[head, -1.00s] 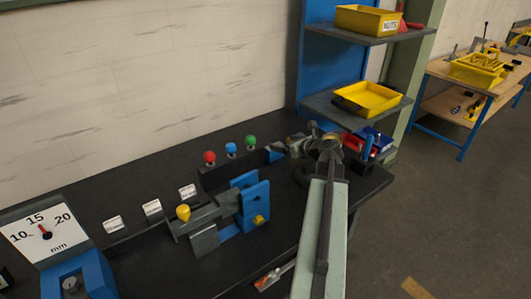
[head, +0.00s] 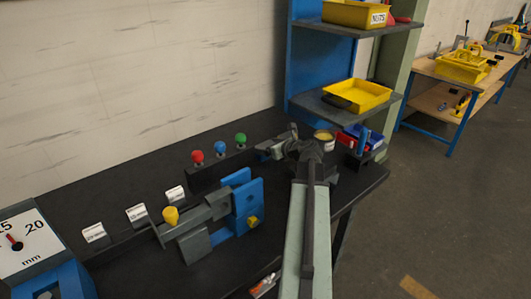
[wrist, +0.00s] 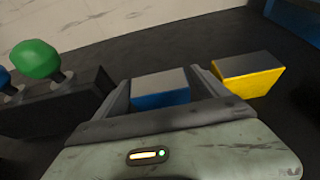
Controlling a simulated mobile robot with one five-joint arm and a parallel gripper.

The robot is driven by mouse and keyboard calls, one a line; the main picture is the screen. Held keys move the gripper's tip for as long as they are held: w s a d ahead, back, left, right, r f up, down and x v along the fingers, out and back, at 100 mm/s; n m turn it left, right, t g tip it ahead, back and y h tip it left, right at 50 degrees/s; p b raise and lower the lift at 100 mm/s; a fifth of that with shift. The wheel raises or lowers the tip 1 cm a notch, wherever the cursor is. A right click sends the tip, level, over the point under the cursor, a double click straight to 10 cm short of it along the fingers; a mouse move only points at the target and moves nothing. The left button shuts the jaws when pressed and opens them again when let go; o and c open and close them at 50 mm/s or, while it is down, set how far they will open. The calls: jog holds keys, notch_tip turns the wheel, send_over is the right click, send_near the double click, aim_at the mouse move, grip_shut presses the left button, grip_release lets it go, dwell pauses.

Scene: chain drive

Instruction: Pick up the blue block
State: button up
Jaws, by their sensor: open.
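The blue block (wrist: 161,92) shows in the wrist view, with a grey top and a blue front face. It sits between the two fingers of my gripper (wrist: 160,76), which are spread apart, one on each side of it. The right finger is close to the block's right side; I cannot tell if it touches. In the head view my gripper (head: 275,145) is low over the back of the dark bench, and the block is not clearly visible there.
A yellow block (wrist: 247,75) stands just outside my right finger. A dark rail with a green knob (wrist: 40,60) is close on the left. In the head view, a blue-and-grey fixture (head: 215,215) stands in front, and shelves with yellow trays (head: 358,95) rise behind.

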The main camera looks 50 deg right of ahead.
aim_at(260, 145)
jog(key=b+x, duration=0.1)
jog(key=x, duration=0.4)
jog(key=shift+b, duration=0.35)
jog(key=shift+s+a, duration=0.1)
jog(key=shift+s, duration=0.05)
jog(key=shift+c, duration=0.6)
grip_shut()
jog(key=shift+r, duration=0.15)
notch_tip(260, 145, up, 10)
jog(key=p, duration=1)
